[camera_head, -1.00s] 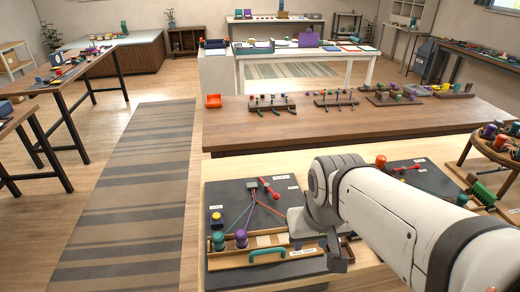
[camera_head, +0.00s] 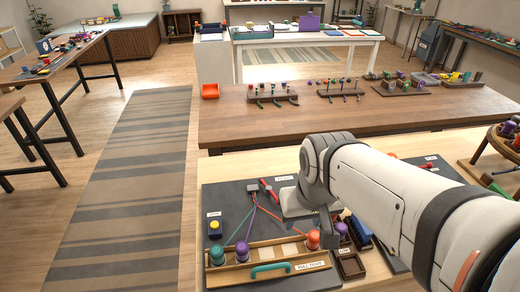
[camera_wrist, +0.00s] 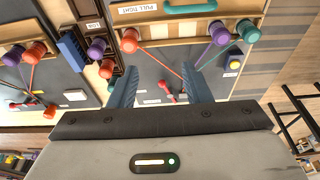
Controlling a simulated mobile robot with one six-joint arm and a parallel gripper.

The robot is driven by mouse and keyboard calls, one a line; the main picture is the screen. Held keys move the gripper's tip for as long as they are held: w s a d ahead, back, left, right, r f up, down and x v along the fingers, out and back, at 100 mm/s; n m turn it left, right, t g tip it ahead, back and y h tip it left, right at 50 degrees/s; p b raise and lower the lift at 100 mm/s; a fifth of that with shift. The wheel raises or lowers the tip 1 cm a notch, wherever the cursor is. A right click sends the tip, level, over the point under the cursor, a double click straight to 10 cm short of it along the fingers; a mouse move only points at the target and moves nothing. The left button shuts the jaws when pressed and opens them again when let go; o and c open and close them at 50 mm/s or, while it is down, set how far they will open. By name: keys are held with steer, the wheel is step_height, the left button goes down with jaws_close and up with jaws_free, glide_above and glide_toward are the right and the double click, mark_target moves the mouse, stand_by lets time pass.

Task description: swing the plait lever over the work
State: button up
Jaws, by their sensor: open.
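The red plait lever (camera_head: 269,192) lies at the far side of the dark board (camera_head: 230,197), beside a grey clamp (camera_head: 252,187). Cords fan from the clamp to a teal bobbin (camera_head: 217,254), a purple bobbin (camera_head: 242,252) and an orange bobbin (camera_head: 313,239). In the wrist view the red lever (camera_wrist: 165,87) shows between the fingers of my gripper (camera_wrist: 160,73). My gripper is open and empty, and seems to be above the board, apart from the lever. In the head view my wrist hides the fingertips and part of the board.
A wooden tray with a teal handle (camera_head: 270,268) and a PULL TIGHT label runs along the board's near edge. A yellow button (camera_head: 214,226) stands at left. Small dark bins (camera_head: 350,266) and a blue block (camera_head: 358,230) stand close at right.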

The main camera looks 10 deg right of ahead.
steer(key=n+g+y+p, duration=0.2)
steer(key=n+g+p, duration=0.2)
steer(key=n+p, duration=0.25)
glide_above(270, 191)
steer(key=s+d, duration=0.4)
steer(key=w+d+x, duration=0.1)
steer(key=d+x, duration=0.1)
steer(key=x, duration=1.1)
steer(key=p+x, duration=0.1)
steer(key=x, duration=0.5)
steer(key=shift+w+a, duration=0.15)
steer(key=shift+w, duration=0.2)
steer(key=shift+c, duration=0.3)
jaws_close()
